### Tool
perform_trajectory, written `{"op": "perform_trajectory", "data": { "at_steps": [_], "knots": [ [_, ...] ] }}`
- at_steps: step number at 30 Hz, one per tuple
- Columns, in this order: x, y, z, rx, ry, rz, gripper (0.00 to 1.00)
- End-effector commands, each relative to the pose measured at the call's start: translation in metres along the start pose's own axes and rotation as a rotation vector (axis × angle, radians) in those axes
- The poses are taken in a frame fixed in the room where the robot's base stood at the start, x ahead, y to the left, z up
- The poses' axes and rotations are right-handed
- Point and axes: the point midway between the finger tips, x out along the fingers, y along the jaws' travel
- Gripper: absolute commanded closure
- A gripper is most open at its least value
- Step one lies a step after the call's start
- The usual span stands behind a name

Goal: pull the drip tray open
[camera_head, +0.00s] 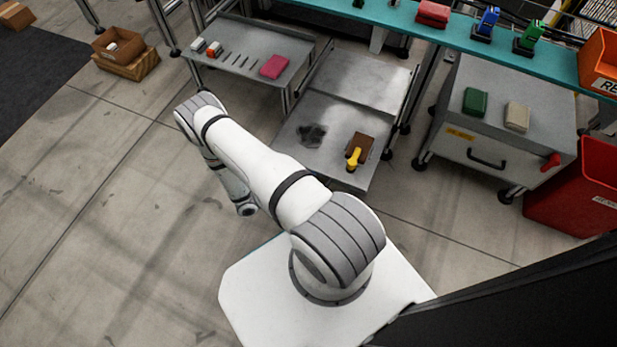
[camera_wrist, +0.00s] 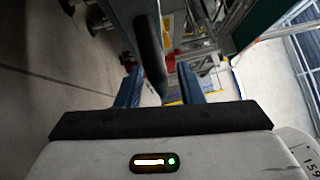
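The drip tray (camera_head: 298,141) is a low grey metal tray in the middle of the head view, jutting toward me from under a grey plate (camera_head: 360,78). It bears a dark stain (camera_head: 312,135) and a brown block (camera_head: 360,146) with a yellow tool (camera_head: 353,159). My arm hides part of its near left side. In the wrist view my gripper (camera_wrist: 158,90) is open, its two blue fingers apart. A dark rounded bar (camera_wrist: 150,52), like a handle, reaches down between the fingers with gaps at both sides. I cannot tell its depth. The head view hides my gripper.
A grey table (camera_head: 255,48) with a pink block stands left of the tray. A grey drawer cabinet (camera_head: 490,150) and a red bin (camera_head: 585,190) stand at the right. A teal shelf (camera_head: 455,38) runs along the back. The floor at the left is mostly clear.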

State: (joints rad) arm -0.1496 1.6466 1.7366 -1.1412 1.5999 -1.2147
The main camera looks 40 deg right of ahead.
Motion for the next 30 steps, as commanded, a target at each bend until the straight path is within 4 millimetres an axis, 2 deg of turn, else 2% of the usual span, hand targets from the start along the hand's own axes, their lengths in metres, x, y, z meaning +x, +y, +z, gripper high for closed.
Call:
{"op": "perform_trajectory", "data": {
  "at_steps": [5,8,18,21,30],
  "knots": [
    [0.0,0.0,-0.001,-0.001,0.001,-0.001,0.66],
    [-0.007,-0.001,0.0,0.0,-0.002,0.0,0.66],
    [-0.062,-0.001,0.002,0.001,-0.003,0.0,0.66],
    [-0.072,0.0,0.002,0.0,-0.001,0.0,0.66],
    [-0.078,0.001,0.002,-0.002,0.002,-0.001,0.66]
  ]
}}
